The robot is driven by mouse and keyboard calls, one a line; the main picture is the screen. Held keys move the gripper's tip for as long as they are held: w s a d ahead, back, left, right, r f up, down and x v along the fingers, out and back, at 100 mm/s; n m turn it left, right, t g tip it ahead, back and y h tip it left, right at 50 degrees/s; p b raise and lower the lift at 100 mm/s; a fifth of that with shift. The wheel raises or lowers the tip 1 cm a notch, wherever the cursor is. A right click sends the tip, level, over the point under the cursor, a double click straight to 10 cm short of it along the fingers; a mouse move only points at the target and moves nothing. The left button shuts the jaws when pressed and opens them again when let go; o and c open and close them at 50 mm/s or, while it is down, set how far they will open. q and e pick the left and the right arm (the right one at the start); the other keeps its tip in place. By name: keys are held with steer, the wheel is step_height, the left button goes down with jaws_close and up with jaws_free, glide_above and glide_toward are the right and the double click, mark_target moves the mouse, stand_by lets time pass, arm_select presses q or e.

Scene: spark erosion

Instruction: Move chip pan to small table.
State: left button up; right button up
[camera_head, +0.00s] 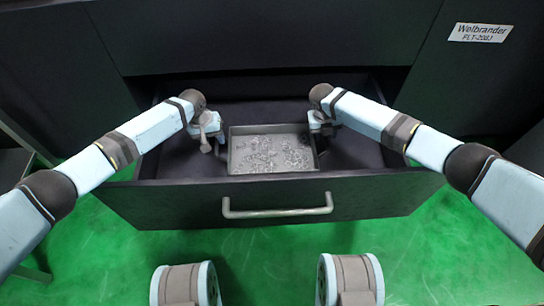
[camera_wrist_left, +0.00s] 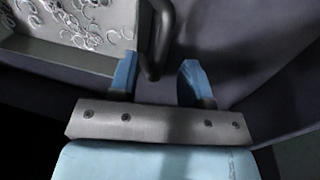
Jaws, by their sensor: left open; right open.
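The chip pan (camera_head: 272,171) is a grey rectangular tray with curly metal chips in it. It sits in the open drawer, between my two grippers. In the left wrist view its corner wall (camera_wrist_left: 60,52) and a dark curved side handle (camera_wrist_left: 158,45) show. My left gripper (camera_head: 212,145) is at the pan's left side. Its open fingers (camera_wrist_left: 158,78) are on either side of the handle's lower end, with gaps visible. My right gripper (camera_head: 322,130) is at the pan's right side; its fingers are small and partly hidden. The small table cannot be made out for certain.
The drawer front (camera_head: 380,195) with a metal bar handle (camera_head: 278,212) stands nearest me. The dark machine body (camera_head: 260,35) rises behind. A grey frame (camera_head: 22,140) stands at the left edge. Green floor (camera_head: 120,255) is clear in front of the drawer.

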mark_target(217, 144)
arm_select(q)
steer(key=shift+d+f, duration=0.2)
steer(key=shift+f, duration=0.75)
steer(key=shift+d+f, duration=0.15)
steer(key=shift+f, duration=0.8)
arm_select(e)
steer(key=shift+x, duration=1.95)
arm_select(q)
jaws_close()
arm_select(e)
jaws_close()
arm_select(q)
steer(key=shift+a, duration=0.1)
steer(key=shift+r, duration=0.25)
arm_select(e)
steer(key=shift+w+r, duration=0.1)
steer(key=shift+r, duration=0.2)
